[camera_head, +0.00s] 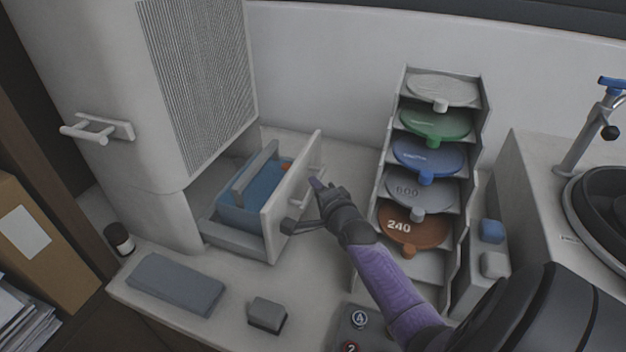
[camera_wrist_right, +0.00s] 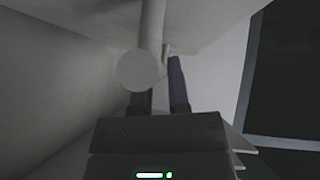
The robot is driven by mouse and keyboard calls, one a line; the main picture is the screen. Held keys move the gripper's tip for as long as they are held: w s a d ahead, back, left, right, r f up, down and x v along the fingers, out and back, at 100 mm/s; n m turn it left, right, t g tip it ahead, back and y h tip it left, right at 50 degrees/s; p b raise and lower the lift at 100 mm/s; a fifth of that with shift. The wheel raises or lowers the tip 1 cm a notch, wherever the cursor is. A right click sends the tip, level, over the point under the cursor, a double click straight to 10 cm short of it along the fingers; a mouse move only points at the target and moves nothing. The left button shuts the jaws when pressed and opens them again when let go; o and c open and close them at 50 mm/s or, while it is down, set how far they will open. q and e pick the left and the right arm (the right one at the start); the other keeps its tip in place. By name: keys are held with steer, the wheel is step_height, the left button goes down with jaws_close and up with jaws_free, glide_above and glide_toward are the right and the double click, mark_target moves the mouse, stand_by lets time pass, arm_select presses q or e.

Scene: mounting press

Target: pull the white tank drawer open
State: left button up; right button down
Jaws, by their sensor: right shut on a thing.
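The white tank drawer (camera_head: 283,206) stands pulled out from the lower part of the tall white machine (camera_head: 165,120). A blue tank (camera_head: 256,190) with a grey bar across it shows inside. The drawer's bar handle (camera_head: 309,186) is on its front panel. My right gripper (camera_head: 304,205) is at this handle, its fingers shut on it. In the right wrist view the pale handle bar (camera_wrist_right: 152,30) runs down to the dark fingers (camera_wrist_right: 160,95); a round pale end hides part of them. My left gripper is not in view.
A grey pad (camera_head: 176,284) and a small grey block (camera_head: 267,313) lie on the counter before the drawer. A dark bottle (camera_head: 119,239) stands at left. Some counter in front of the drawer is clear.

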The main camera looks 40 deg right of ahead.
steer(key=shift+s+d+f, duration=0.1)
steer(key=shift+s+d, duration=0.25)
steer(key=shift+s, duration=0.4)
steer(key=c, duration=0.6)
jaws_free()
steer(key=p+v, duration=0.3)
steer(key=v, duration=0.7)
